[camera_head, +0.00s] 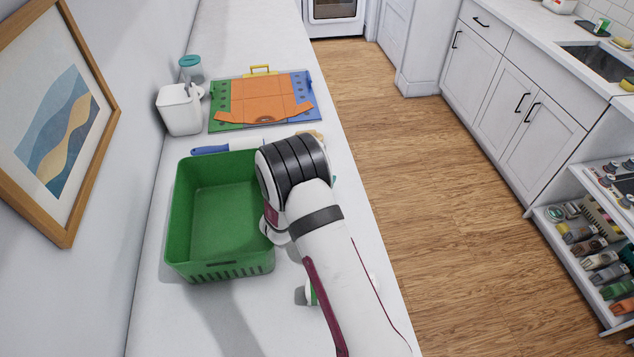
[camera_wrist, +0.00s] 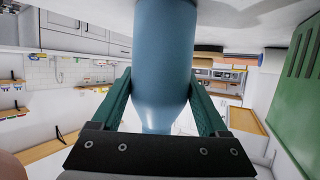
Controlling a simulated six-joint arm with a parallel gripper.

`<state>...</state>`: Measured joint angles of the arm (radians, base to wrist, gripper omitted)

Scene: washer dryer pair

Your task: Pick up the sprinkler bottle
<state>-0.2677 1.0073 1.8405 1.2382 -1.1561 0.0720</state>
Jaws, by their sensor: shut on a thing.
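A smooth blue bottle, the sprinkler bottle (camera_wrist: 165,45), fills the upper middle of the wrist view and narrows toward my palm. My gripper (camera_wrist: 159,88) is shut on it, with one green finger against each side of its body. The ends of the bottle are not clearly seen. In the head view, my arm hides the bottle and most of the gripper, which is over the counter to the right of the green bin. I cannot tell whether the bottle touches the counter.
The open green bin (camera_head: 174,225) stands on the white counter (camera_head: 255,30), close to my wrist. A green-and-white item is partly hidden under my arm.

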